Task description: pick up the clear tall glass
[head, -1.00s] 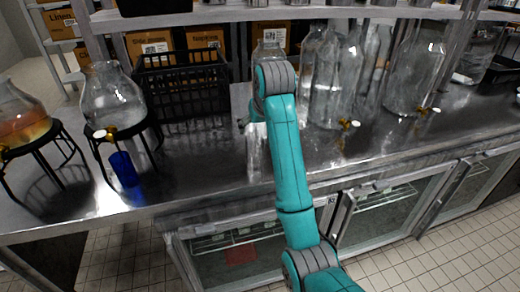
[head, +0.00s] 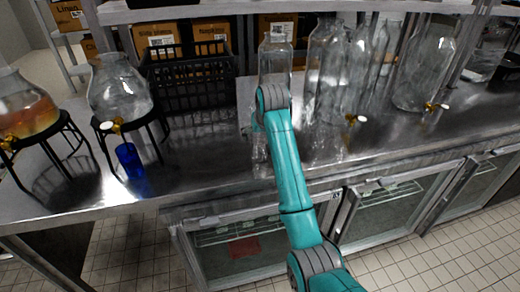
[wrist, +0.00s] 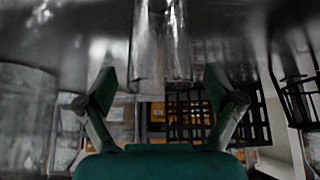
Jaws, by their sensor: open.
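A clear tall glass (wrist: 150,45) shows in the wrist view, in the upper middle, ahead of and between my fingers, apart from both. In the head view a faint clear glass shape (head: 259,150) stands on the steel counter just left of my arm, partly hidden by it. My gripper (wrist: 160,88) is open, with a finger on each side and nothing held. In the head view my gripper is mostly hidden behind my wrist, and its fingertips cannot be made out.
A clear bottle (head: 275,62) stands behind my wrist, with several large bottles (head: 345,80) to the right. A black crate (head: 188,82) is behind left. A blue glass (head: 129,160) stands by a dispenser (head: 118,90) on the left. Counter (head: 205,160) between is clear.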

